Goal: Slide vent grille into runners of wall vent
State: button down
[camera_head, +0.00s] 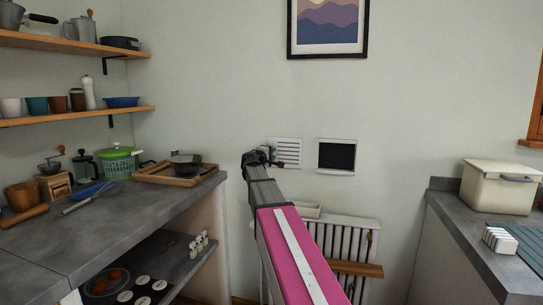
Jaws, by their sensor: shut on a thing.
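The wall vent (337,157) is a dark rectangular opening in a white frame on the far wall, right of the picture's middle. The vent grille (289,152) is a white slatted panel just left of it, apart from it in the picture by a narrow strip of wall. My gripper (271,160) is dark and seen from behind, at the grille's left edge. It is shut on the grille. The fingertips and the grille's left edge are partly hidden. I cannot tell how far the grille stands off the wall.
A white radiator (342,238) with a wooden shelf (356,269) is below the vent. A left counter (150,207) holds a wooden tray (165,178); a right counter (457,235) holds a cream bin (500,186). A framed picture (328,27) hangs above. The wall around the vent is clear.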

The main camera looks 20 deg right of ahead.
aim_at(286, 153)
jog(key=shift+s, duration=0.2)
jog(key=shift+s+d, duration=0.45)
jog(key=shift+d, duration=0.2)
jog(key=shift+s+d, duration=0.4)
jog(key=shift+d, duration=0.2)
jog(key=shift+s+d, duration=0.35)
jog(key=shift+d, duration=0.2)
jog(key=shift+s+d, duration=0.35)
jog(key=shift+d, duration=0.2)
jog(key=shift+s+d, duration=1.05)
jog(key=shift+d, duration=0.55)
jog(key=shift+s+d, duration=1.1)
jog(key=shift+d, duration=0.5)
jog(key=shift+s+d, duration=1.05)
jog(key=shift+d, duration=0.55)
dwell(0.7)
